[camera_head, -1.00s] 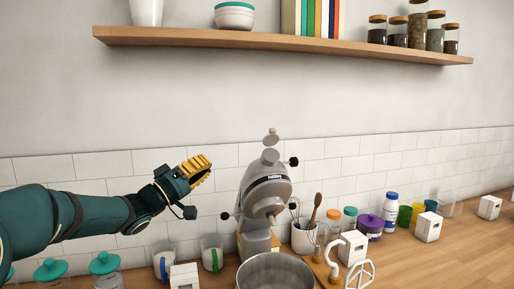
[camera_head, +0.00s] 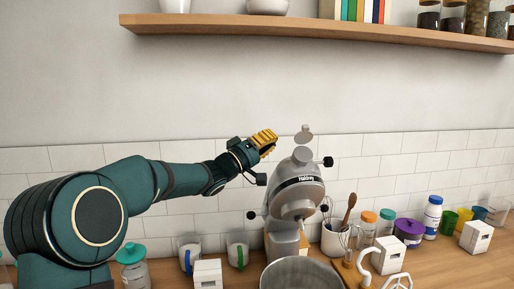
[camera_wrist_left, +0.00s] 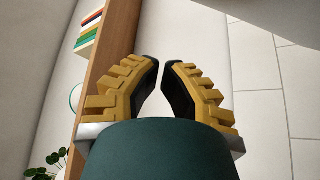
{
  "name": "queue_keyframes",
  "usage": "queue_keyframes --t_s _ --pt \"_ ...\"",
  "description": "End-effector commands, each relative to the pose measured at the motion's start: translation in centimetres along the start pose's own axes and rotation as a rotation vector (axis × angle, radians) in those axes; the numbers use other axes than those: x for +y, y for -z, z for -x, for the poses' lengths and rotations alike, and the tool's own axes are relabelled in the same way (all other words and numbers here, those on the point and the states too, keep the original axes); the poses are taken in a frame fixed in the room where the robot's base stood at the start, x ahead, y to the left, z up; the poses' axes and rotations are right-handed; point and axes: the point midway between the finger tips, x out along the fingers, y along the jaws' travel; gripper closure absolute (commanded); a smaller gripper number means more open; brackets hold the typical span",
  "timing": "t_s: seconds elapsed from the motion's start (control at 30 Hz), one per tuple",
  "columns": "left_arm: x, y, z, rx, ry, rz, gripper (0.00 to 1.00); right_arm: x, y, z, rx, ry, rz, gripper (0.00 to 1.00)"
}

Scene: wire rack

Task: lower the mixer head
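The grey stand mixer head (camera_head: 299,196) is tilted up, with its front facing me in the head view. A dark knob (camera_head: 328,162) sticks out on its right and another on its left. The mixer base (camera_head: 282,243) stands on the counter behind a metal bowl (camera_head: 300,275). My left gripper (camera_head: 270,139) is in the air above and left of the mixer head, apart from it. In the left wrist view its yellow fingers (camera_wrist_left: 161,66) lean together with their tips almost meeting and nothing between them. My right gripper is not in view.
A wooden shelf (camera_head: 300,30) runs along the wall above the arm.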

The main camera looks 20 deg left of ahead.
Motion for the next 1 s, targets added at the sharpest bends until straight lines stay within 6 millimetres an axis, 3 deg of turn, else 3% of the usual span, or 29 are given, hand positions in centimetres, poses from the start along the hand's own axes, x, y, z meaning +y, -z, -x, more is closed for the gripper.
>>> queue_keyframes --t_s 0.03,0.4,1.0 --pt "0.1 -0.1 -0.8 -0.002 -0.002 0.001 1.0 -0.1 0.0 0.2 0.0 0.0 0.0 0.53" --pt "-0.1 -3.6 0.8 0.0 0.0 0.002 1.0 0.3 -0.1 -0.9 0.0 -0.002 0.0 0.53" --pt "-0.1 -4.1 0.7 0.0 -0.01 -0.012 1.0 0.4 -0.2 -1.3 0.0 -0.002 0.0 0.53"
